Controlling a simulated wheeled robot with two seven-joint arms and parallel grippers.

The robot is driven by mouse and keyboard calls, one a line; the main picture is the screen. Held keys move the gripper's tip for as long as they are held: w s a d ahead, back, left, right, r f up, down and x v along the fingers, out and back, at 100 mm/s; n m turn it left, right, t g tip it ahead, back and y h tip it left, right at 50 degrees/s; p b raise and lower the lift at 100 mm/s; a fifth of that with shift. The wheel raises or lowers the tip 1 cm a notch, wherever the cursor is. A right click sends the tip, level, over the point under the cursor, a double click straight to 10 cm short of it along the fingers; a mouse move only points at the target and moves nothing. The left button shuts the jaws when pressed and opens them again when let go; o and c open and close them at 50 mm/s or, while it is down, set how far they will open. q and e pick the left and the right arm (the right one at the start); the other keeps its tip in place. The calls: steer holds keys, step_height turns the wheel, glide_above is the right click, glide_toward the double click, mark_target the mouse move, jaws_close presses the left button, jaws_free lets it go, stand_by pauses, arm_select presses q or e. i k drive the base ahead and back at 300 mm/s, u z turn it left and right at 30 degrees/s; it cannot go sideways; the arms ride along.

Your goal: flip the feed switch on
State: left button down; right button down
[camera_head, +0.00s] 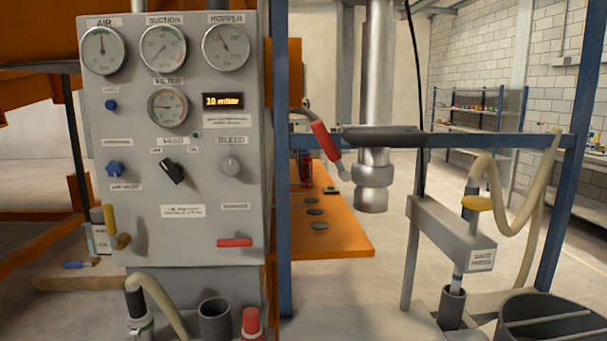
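The feed switch (172,171) is a black rotary knob in the middle of the grey control panel (135,225), in the head view. A small label that seems to read FEED sits above it, with a tiny mark on each side, too small to read surely. The knob is tilted, its upper end leaning to the left mark and its lower end to the right. Nothing touches it. Neither of my grippers is in view.
The panel also has dial gauges (163,49), a lit display (223,101), blue knobs (114,169), a grey bleed knob (231,165), a red handle (234,242) and a yellow handle (116,238). A blue frame post (283,200) stands right of it. The space before the panel face looks clear.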

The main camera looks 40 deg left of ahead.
mark_target(175, 171)
steer(key=z, duration=0.2)
steer(key=k, duration=0.35)
steer(key=u, duration=1.15)
steer(key=i, duration=0.5)
